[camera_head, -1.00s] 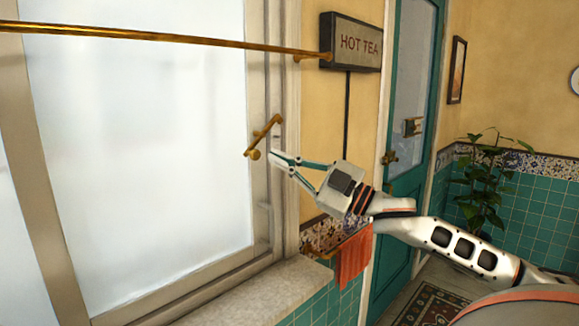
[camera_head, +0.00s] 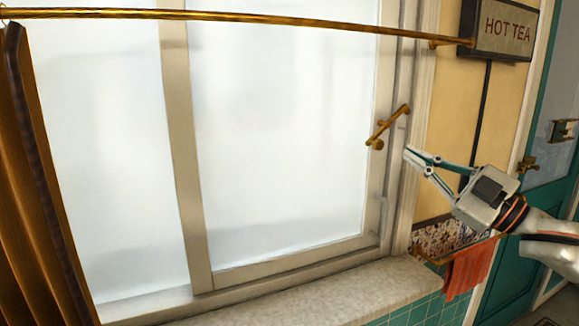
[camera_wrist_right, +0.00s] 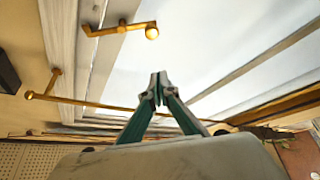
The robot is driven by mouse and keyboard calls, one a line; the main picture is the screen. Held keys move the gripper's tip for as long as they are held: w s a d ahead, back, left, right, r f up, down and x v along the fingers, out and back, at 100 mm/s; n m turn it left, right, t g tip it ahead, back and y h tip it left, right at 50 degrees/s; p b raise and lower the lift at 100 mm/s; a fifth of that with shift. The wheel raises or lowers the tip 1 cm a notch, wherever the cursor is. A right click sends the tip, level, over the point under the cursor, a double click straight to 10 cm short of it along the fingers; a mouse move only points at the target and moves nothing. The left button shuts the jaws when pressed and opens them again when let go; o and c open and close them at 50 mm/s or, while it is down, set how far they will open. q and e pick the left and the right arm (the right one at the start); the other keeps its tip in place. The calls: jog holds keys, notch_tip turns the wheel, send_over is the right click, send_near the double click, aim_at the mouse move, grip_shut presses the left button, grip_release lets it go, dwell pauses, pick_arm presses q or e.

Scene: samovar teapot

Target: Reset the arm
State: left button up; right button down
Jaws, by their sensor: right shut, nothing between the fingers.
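My right gripper (camera_head: 408,152) is in front of the window frame's right edge in the head view, below and to the right of the brass window handle (camera_head: 388,126). Its fingers are together with nothing between them. In the right wrist view the closed fingertips (camera_wrist_right: 158,78) point toward the window, and the brass handle (camera_wrist_right: 120,28) is above them to the left, apart from them. My right arm comes in from the right. My left gripper is not in view.
The window (camera_head: 280,130) has a stone sill (camera_head: 330,292) below it. A brass curtain rod (camera_head: 250,20) crosses above, with a brown curtain (camera_head: 35,190) at left. A hot tea sign (camera_head: 505,28), an orange towel (camera_head: 468,268) and a teal door (camera_head: 510,270) are at right.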

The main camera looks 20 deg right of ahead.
jog(key=d+f+m+g+h, duration=0.1)
jog(key=d+f+m+h, duration=0.25)
jog(key=f, duration=0.75)
jog(key=d+f+m+g+h, duration=0.15)
jog(key=f+h, duration=0.35)
jog(key=f, duration=0.6)
jog(key=s+a+f+m+g+h, duration=0.1)
jog(key=s+f+g+h, duration=0.15)
jog(key=f, duration=0.55)
jog(key=s+a+f+m+g+h, duration=0.1)
jog(key=s+f+g, duration=0.15)
jog(key=f, duration=0.55)
jog(key=s+a+f+g+h, duration=0.2)
jog(key=s+a+f+g, duration=0.3)
jog(key=s+a+f, duration=0.65)
jog(key=a+f+m+t+y, duration=0.2)
jog(key=a+f+y, duration=0.5)
jog(key=a+f, duration=0.6)
jog(key=shift+w+a+f+m+t+y, duration=0.25)
jog(key=shift+a+f+m+t+y, duration=0.15)
jog(key=shift+a+t, duration=0.25)
